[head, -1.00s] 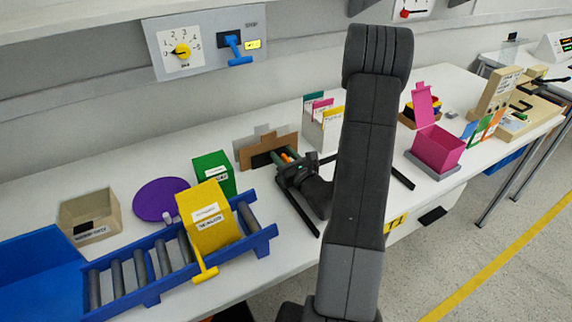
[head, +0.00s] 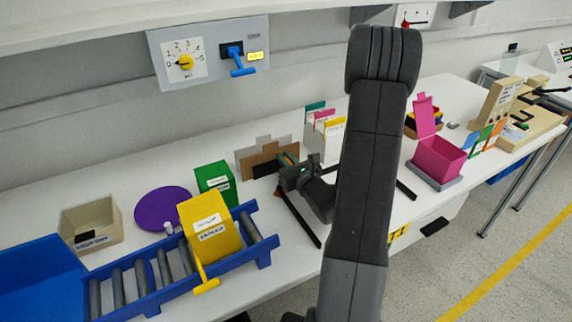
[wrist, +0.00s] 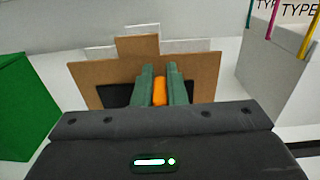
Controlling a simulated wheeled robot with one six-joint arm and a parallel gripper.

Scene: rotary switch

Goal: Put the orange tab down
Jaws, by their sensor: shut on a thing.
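The orange tab (wrist: 159,91) stands between the two green fingers of my gripper (wrist: 159,76) in the wrist view. My gripper is shut on it. In the head view my gripper (head: 284,160) is low over the white table, in front of a brown cardboard panel (head: 246,159), and the tab cannot be made out there. The panel (wrist: 95,74) rises behind the fingertips in the wrist view, with a dark patch (wrist: 116,95) at its lower part. Whether the tab touches anything below is hidden by my gripper.
A green box (head: 217,177) stands left of my gripper, and a white file holder (head: 327,140) with coloured tabs stands right. A blue roller track (head: 262,252) with a yellow box (head: 209,228) lies at the front left. A pink open bin (head: 437,160) is farther right.

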